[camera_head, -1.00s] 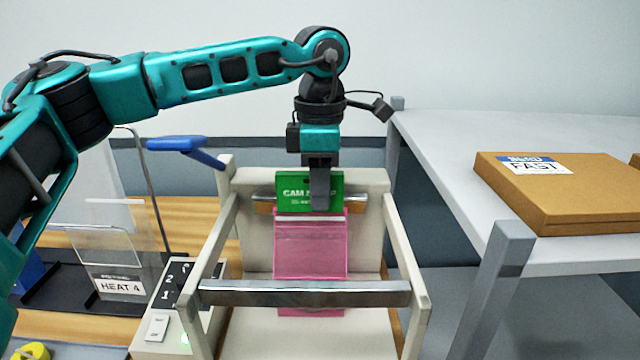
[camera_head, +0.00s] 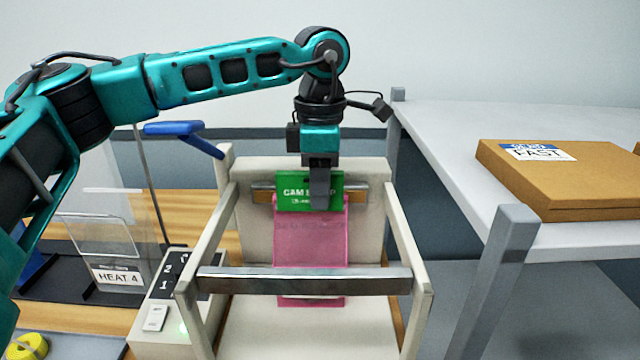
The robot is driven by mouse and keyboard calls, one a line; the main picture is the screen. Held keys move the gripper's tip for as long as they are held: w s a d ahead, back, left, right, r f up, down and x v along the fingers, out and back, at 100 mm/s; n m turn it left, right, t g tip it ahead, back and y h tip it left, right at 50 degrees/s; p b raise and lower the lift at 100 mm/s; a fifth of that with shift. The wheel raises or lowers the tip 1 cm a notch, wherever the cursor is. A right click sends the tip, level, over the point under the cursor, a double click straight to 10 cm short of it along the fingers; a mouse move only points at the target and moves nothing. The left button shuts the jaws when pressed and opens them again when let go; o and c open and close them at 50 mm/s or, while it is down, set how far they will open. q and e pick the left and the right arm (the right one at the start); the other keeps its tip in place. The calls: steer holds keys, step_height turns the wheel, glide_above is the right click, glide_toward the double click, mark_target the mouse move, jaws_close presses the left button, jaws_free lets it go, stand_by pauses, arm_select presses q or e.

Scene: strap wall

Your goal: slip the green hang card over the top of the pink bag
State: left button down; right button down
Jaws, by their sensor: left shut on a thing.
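The green hang card (camera_head: 296,191) is upright at the top of the pink bag (camera_head: 310,245) in the head view. My left gripper (camera_head: 320,200) is shut on the card from above, its dark finger covering part of the print. The card's lower edge meets or overlaps the bag's top edge; I cannot tell whether the bag's top is inside the card's fold. The bag hangs upright in the pale frame, its lower part passing behind a metal bar (camera_head: 305,281). My right gripper is not in view.
The pale frame's side rails (camera_head: 403,235) stand either side of the bag. A blue lever (camera_head: 180,129) is at upper left. A clear holder marked HEAT 4 (camera_head: 118,276) stands left. A brown box (camera_head: 555,185) lies on the right shelf (camera_head: 450,150).

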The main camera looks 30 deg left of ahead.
arm_select(q)
steer(key=shift+f+b, duration=0.4)
steer(key=shift+f, duration=0.2)
stand_by(0.6)
steer(key=c, duration=0.9)
jaws_free()
steer(key=shift+s+r, duration=0.1)
steer(key=shift+r, duration=0.1)
steer(key=shift+w+r+p, duration=0.25)
steer(key=shift+r+p, duration=0.5)
steer(key=shift+r, duration=0.15)
steer(key=shift+r+p, duration=1.15)
steer(key=shift+r, duration=0.4)
steer(key=shift+s+r, duration=0.15)
steer(key=shift+r, duration=1.8)
steer(key=shift+f, duration=0.1)
